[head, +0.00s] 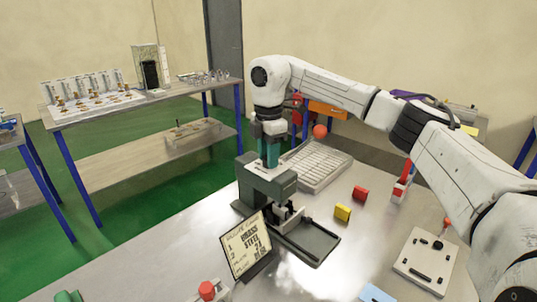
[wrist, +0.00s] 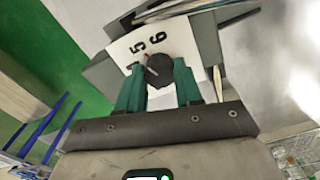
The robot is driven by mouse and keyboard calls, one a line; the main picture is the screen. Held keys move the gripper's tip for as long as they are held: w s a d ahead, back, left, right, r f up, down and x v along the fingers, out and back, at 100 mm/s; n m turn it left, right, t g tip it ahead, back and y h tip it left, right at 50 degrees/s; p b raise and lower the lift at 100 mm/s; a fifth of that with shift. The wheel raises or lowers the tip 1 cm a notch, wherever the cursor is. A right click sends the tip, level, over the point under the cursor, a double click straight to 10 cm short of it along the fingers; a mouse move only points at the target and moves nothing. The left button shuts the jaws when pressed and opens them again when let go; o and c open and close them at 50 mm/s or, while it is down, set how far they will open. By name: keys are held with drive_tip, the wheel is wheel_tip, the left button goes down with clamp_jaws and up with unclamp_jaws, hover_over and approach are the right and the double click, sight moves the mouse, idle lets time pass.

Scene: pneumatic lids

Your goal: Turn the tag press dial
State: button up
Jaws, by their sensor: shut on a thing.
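The tag press (head: 283,187) is a grey machine on the metal table, with a flat dark base reaching toward the right front. Its dial (wrist: 158,67) shows in the wrist view as a dark round knob with a red mark, on a white plate (wrist: 125,48) printed with numbers, 5 and 6 among them. My gripper (head: 268,164) points down at the top of the press. In the wrist view its teal fingers are shut on the dial, one on each side. The head view hides the dial behind the fingers.
A sign card (head: 246,245) with handwritten lines stands in front of the press. A grey ribbed tray (head: 318,165) lies behind. A control box (head: 425,262) with a lever stands at right.

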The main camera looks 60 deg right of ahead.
drive_tip(key=shift+n, duration=0.3)
drive_tip(key=n, duration=0.6)
drive_tip(key=shift+b, duration=0.3)
drive_tip(key=n, duration=0.6)
drive_tip(key=shift+n, duration=0.3)
drive_tip(key=n, duration=0.7)
drive_tip(key=shift+r+p, duration=0.1)
drive_tip(key=shift+p, duration=0.3)
drive_tip(key=n, duration=0.6)
drive_tip(key=shift+n+p, duration=0.3)
drive_tip(key=shift+p, duration=0.05)
drive_tip(key=o, duration=1)
drive_tip(key=shift+o, duration=0.2)
